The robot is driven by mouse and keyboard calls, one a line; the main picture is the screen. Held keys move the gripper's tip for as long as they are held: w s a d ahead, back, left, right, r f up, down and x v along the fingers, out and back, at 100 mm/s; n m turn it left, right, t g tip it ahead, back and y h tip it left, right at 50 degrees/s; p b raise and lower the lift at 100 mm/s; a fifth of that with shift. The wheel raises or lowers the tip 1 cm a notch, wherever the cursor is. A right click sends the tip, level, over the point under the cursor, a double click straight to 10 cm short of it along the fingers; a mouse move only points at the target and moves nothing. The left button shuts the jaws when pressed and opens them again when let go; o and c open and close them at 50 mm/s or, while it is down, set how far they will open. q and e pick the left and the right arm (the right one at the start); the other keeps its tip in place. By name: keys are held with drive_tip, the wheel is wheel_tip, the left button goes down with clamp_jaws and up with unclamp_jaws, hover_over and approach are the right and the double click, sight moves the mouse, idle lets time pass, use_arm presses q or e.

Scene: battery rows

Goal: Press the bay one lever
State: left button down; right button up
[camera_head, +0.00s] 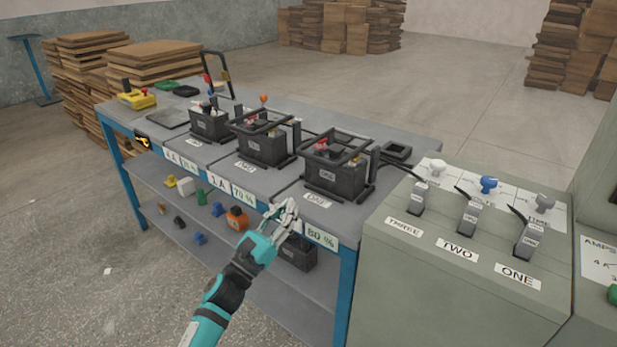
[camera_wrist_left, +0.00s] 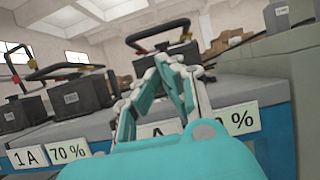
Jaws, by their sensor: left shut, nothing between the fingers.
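The bay one lever (camera_head: 530,238) is the grey lever above the ONE label (camera_head: 517,277) on top of the grey-green cabinet (camera_head: 450,300). The levers for TWO (camera_head: 468,214) and THREE (camera_head: 419,194) stand to its left. My left gripper (camera_head: 287,207) is shut and empty at the bench's front edge, well left of the cabinet. In the left wrist view the fingertips (camera_wrist_left: 173,60) meet in front of a battery. The bay one lever does not show in that view. My right gripper is not in view.
Three dark batteries in frames, the nearest (camera_head: 338,168) close to my gripper, stand on the bench. Knobs, one blue (camera_head: 488,185), sit behind the levers. A lower shelf (camera_head: 240,265) holds small coloured parts. A green button (camera_head: 612,294) shows at the right edge.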

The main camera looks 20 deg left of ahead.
use_arm(q)
drive_tip(key=p+x, duration=0.1)
drive_tip(key=x, duration=0.9)
drive_tip(key=shift+f, duration=0.1)
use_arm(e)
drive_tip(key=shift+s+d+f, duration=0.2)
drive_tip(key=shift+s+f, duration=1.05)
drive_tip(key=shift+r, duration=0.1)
